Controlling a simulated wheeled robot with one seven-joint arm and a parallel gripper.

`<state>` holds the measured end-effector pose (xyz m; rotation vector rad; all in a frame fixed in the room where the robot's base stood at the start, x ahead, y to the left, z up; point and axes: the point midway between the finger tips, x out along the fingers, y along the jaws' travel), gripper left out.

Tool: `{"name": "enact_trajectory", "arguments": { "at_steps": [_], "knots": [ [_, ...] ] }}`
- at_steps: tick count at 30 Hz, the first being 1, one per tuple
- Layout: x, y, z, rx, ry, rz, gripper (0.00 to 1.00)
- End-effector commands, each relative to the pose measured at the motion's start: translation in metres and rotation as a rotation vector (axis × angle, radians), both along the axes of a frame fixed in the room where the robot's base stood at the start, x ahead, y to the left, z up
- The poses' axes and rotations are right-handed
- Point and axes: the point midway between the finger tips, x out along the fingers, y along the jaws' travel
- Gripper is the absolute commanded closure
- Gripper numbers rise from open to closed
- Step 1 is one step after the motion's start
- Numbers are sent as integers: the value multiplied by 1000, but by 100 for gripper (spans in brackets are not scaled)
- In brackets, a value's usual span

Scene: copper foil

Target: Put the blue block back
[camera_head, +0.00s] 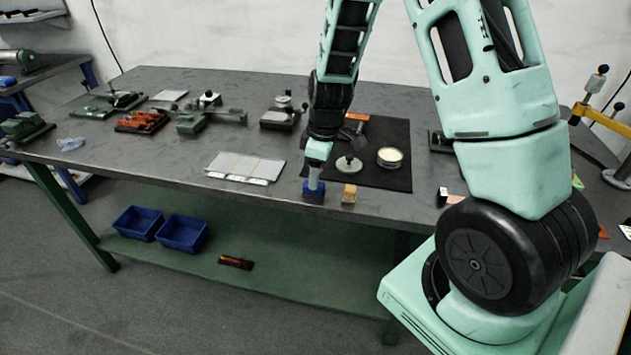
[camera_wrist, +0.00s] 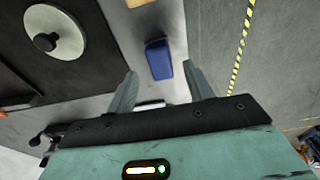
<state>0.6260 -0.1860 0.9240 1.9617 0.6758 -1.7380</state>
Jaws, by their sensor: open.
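The blue block (camera_head: 314,194) sits on the workbench near its front edge, just left of a small wooden block. My gripper (camera_head: 313,181) points down right over it. In the wrist view the blue block (camera_wrist: 159,60) lies ahead of the open fingers of my gripper (camera_wrist: 160,84), roughly in line with the gap between them. The fingers look apart from the block, and nothing is held. In the head view the near finger overlaps the top of the block, so the exact height gap cannot be told.
The wooden block (camera_head: 349,194) stands close to the right. Behind is a black mat (camera_head: 385,172) with a knobbed disc (camera_head: 349,164) and a round tin (camera_head: 390,157). White panels (camera_head: 245,167) lie to the left. The bench front edge (camera_head: 250,199) is close.

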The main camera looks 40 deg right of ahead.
Motion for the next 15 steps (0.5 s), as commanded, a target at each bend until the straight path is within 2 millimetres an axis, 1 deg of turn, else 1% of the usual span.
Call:
{"name": "enact_trajectory", "arguments": {
  "at_steps": [1, 6, 9, 13, 15],
  "knots": [
    [0, -1, 14, -2, -7, 0, 48],
    [-4, -4, 48, -1, -5, 1, 48],
    [-5, -5, 63, 0, -4, -1, 48],
    [-7, -6, 75, -1, -2, 0, 48],
    [-8, -1, 79, 2, 0, 1, 48]
  ]
}}
